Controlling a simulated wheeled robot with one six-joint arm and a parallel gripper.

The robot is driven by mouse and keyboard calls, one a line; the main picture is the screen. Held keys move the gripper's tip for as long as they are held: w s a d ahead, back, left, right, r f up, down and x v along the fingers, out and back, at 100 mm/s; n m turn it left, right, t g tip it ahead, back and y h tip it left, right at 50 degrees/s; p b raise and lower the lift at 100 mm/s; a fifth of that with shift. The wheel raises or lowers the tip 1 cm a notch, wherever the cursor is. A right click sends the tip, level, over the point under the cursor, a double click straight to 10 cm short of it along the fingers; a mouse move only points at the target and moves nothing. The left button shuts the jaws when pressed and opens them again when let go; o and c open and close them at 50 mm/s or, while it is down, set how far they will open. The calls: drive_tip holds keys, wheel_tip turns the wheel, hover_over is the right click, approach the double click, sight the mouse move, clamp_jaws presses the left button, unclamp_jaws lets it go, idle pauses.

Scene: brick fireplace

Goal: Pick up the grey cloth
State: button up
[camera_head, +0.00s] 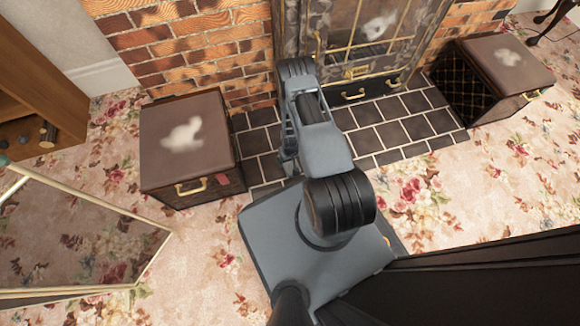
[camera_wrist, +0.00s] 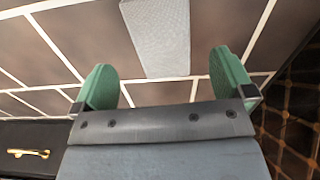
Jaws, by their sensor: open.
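In the wrist view, a light grey, finely textured flat piece, which looks like the grey cloth (camera_wrist: 160,38), lies on the dark tiles with pale joints. It runs out of the picture at the top. My gripper (camera_wrist: 164,80) is open, with its two green fingertips wide apart and nothing between them. The cloth lies ahead of the fingertips, roughly centred between them, and I see no contact. In the head view I cannot make out the cloth; my arm covers part of the tiled hearth. My gripper is mostly hidden there.
Brown-lidded boxes stand left (camera_head: 183,150) and right (camera_head: 500,65) of the dark tiled hearth (camera_head: 405,125). The brick fireplace (camera_head: 190,45) has a glazed, gold-trimmed front (camera_head: 365,30). A glass-topped table (camera_head: 75,240) is at lower left. Flowered carpet (camera_head: 480,190) is open at right.

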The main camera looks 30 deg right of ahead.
sight(290, 164)
drive_tip(key=shift+w+f+b, duration=0.15)
drive_tip(key=shift+f+b, duration=0.8)
drive_tip(key=shift+f, duration=0.8)
drive_tip(key=shift+w+f+b, duration=0.1)
drive_tip(key=shift+f+b, duration=0.85)
drive_tip(key=shift+f, duration=0.8)
drive_tip(key=c, duration=1)
drive_tip(key=shift+o, duration=0.2)
drive_tip(key=shift+r, duration=0.1)
wheel_tip(290, 164, up, 10)
drive_tip(key=p, duration=0.5)
drive_tip(key=shift+p, duration=0.35)
